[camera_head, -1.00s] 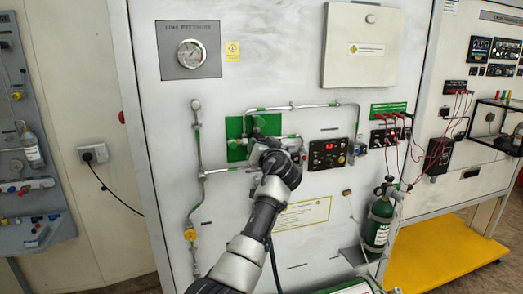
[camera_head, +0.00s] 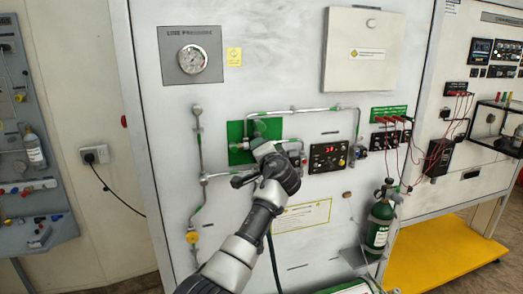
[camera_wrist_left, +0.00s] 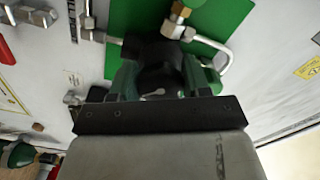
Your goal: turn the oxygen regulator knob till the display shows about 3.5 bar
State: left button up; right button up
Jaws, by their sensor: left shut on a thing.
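My left gripper (camera_head: 256,150) reaches the green plate (camera_head: 238,131) on the white panel and is shut on the oxygen regulator knob. In the left wrist view the dark, round knob (camera_wrist_left: 163,55) sits between the fingers of the gripper (camera_wrist_left: 165,82), in front of the green plate (camera_wrist_left: 233,18). In the head view the gripper and wrist hide the knob. The display (camera_head: 328,149) on the black control box, right of the gripper, shows small red digits that seem to start with 3; I cannot read them surely. My right gripper is not in view.
Metal pipes (camera_head: 300,108) run around the green plate, close to the gripper. A line pressure gauge (camera_head: 192,59) is at upper left. A green oxygen cylinder (camera_head: 378,224) stands at lower right, and red cables (camera_head: 409,160) hang beyond it.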

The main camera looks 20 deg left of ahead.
pick_arm(q)
jog(key=shift+r, duration=0.15)
dwell(0.4)
jog(key=o, duration=0.9)
jog(key=shift+w+a, duration=0.1)
jog(key=shift+s+d+f, duration=0.2)
jog(key=shift+s+d, duration=0.05)
jog(key=shift+s, duration=0.05)
jog(key=b+v, duration=0.3)
jog(key=v, duration=0.7)
jog(key=shift+r+b, duration=0.1)
jog(key=shift+b, duration=0.25)
